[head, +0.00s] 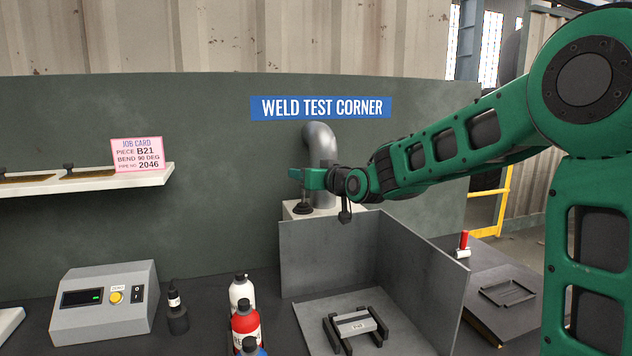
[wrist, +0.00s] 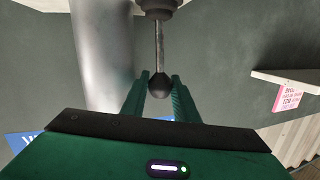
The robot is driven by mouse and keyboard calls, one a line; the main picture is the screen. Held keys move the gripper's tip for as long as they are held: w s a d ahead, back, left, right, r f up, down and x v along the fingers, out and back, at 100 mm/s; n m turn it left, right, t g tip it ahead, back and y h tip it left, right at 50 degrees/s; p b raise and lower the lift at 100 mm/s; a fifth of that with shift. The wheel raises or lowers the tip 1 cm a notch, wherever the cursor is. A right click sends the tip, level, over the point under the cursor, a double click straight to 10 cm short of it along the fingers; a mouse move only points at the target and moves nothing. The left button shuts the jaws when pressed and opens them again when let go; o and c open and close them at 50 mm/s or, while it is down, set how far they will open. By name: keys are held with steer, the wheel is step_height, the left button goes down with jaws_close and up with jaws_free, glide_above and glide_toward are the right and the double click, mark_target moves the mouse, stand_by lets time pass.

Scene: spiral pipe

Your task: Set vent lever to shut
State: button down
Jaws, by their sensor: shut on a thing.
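The vent lever is a thin metal rod with a dark ball knob (wrist: 159,86), rising from a dark round base (wrist: 159,6) in the wrist view. My gripper (wrist: 159,92) has its two green fingers on either side of the knob and is shut on it. In the head view my gripper (head: 308,178) is in front of a grey bent pipe (head: 320,140). The lever's dark base (head: 303,208) shows below it on a pale block; the rod and knob are mostly hidden by the fingers. I cannot read any shut or open marking.
A grey sheet-metal booth (head: 320,255) with a black fixture stands below my forearm. Several bottles, one a red bottle (head: 245,328), stand left of it. A control box (head: 105,302) is at the left, under a shelf (head: 95,180) with a pink job card (head: 137,154).

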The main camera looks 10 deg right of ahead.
steer(key=shift+w, duration=0.45)
steer(key=c, duration=1.4)
jaws_free()
steer(key=shift+d, duration=0.1)
steer(key=shift+s, duration=0.1)
